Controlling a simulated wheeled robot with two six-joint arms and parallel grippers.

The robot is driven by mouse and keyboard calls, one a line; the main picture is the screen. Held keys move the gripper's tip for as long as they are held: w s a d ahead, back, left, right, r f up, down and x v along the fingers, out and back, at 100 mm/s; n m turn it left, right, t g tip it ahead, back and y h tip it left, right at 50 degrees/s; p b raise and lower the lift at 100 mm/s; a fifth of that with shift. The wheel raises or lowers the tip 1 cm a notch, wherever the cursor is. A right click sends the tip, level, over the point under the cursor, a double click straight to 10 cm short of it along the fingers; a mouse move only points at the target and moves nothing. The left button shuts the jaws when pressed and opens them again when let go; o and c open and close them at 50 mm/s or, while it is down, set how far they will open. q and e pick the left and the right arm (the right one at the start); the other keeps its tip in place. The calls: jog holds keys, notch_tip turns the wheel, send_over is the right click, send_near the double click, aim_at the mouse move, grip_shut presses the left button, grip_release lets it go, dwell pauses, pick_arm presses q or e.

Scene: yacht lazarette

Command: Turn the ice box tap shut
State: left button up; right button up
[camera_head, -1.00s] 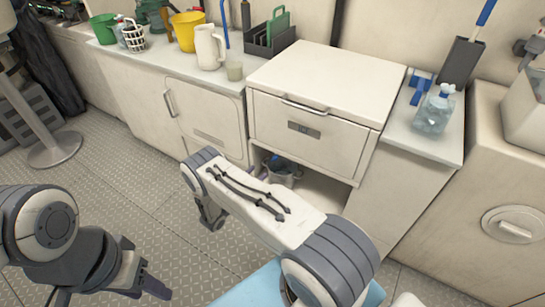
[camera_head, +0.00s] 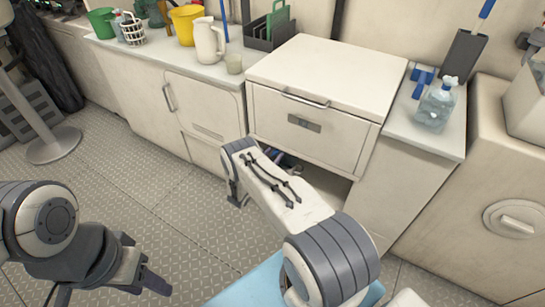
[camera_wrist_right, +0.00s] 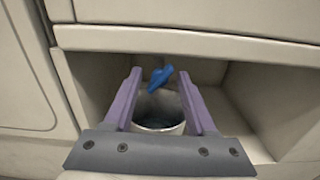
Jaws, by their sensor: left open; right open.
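The ice box (camera_head: 310,125) is a cream front with a handle and a lid, set in the counter. Its blue tap (camera_wrist_right: 160,77) shows in the right wrist view, at the top of the open niche below the box front. A pale bucket (camera_wrist_right: 158,122) with dark contents stands beneath the tap. My right gripper (camera_wrist_right: 160,73) is open; its purple fingers lie either side of the tap in the picture, and I cannot tell whether they touch it. In the head view my right arm hides the tap. My left gripper (camera_head: 147,282) is open and empty, above the floor at lower left.
A spray bottle (camera_head: 435,106) stands on the right counter. The niche walls flank my right gripper. The grating floor (camera_head: 150,190) at left is clear.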

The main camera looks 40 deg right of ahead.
grip_shut()
jog(key=shift+m, duration=0.6)
dwell(0.4)
jog(key=m, duration=0.3)
jog(key=shift+m, duration=0.4)
jog(key=shift+s+m, duration=0.1)
jog(key=shift+m, duration=2.8)
